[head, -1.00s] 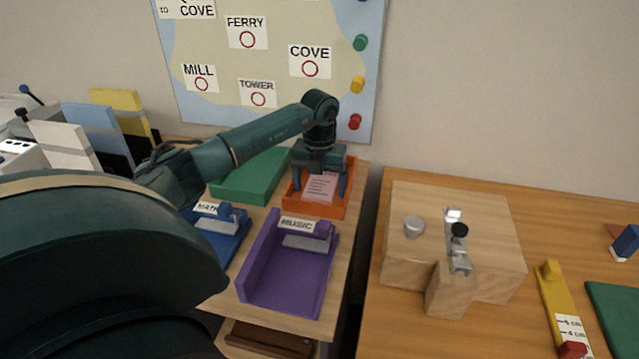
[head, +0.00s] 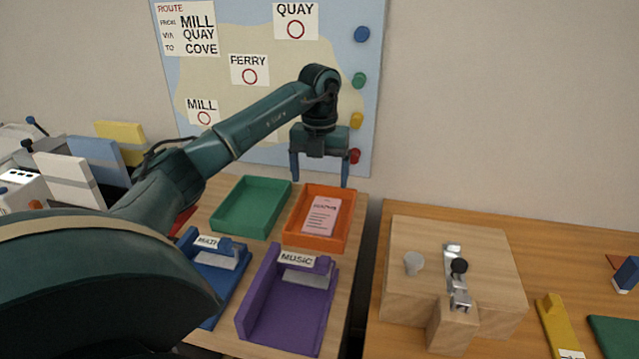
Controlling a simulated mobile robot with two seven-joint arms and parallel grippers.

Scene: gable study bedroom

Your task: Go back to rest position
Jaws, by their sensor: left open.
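My left gripper (head: 319,178) is open and empty, fingers pointing down, above the back part of the orange tray (head: 292,237). A pink card (head: 321,215) with printed text lies in that tray, clear of the fingers. My left arm reaches in from the left across the trays. My right gripper is not in the head view.
A green tray (head: 226,232), a blue tray labelled MATH (head: 227,288) and a purple tray labelled MUSIC (head: 250,322) share the side table. A wall map board (head: 240,120) stands behind. A wooden block with a metal clamp (head: 410,290) is on the right desk.

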